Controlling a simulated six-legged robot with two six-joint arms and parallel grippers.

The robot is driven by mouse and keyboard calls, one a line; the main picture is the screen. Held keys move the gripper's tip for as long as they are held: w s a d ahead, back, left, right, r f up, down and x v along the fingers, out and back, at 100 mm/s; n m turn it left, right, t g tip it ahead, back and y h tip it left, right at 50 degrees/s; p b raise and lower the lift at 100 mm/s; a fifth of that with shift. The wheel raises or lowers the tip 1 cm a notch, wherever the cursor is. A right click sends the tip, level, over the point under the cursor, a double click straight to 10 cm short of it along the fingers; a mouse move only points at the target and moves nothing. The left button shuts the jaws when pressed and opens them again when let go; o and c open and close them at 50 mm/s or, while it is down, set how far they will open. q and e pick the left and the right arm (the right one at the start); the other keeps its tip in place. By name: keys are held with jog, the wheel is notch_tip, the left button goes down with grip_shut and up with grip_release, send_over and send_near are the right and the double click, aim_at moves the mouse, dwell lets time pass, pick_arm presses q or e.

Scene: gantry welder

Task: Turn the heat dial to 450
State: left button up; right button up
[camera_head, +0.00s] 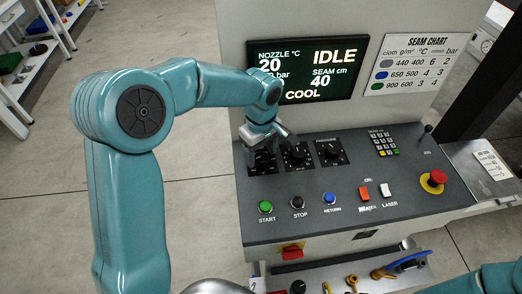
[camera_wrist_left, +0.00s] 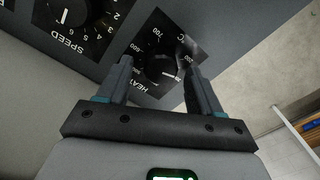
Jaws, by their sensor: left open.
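The heat dial (camera_wrist_left: 163,63) is a black knob on a dark square plate marked HEAT and °C, with 600 and 700 among its numbers. A short white mark on it points to the right in the left wrist view; the number it points at is not clear. My left gripper (camera_wrist_left: 158,76) is open, with one finger on each side of the dial; I cannot tell if they touch it. In the head view, my left gripper (camera_head: 267,138) is over the leftmost dial and partly hides it. My right gripper is out of view.
The speed dial (camera_wrist_left: 75,15) is beside the heat dial. A screen (camera_head: 308,72) reads IDLE, nozzle 20 °C and COOL. The console (camera_head: 345,225) carries start, stop and return buttons, two rocker switches (camera_head: 375,191), a keypad (camera_head: 384,143) and a red emergency stop (camera_head: 438,177).

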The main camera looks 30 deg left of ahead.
pick_arm(q)
jog(key=shift+s+d, duration=0.15)
jog(key=shift+d, duration=0.05)
jog(key=shift+a+f, duration=0.1)
jog(key=shift+f, duration=0.05)
jog(key=shift+c, duration=0.6)
jog(key=c, duration=0.9)
jog(key=shift+c, duration=0.2)
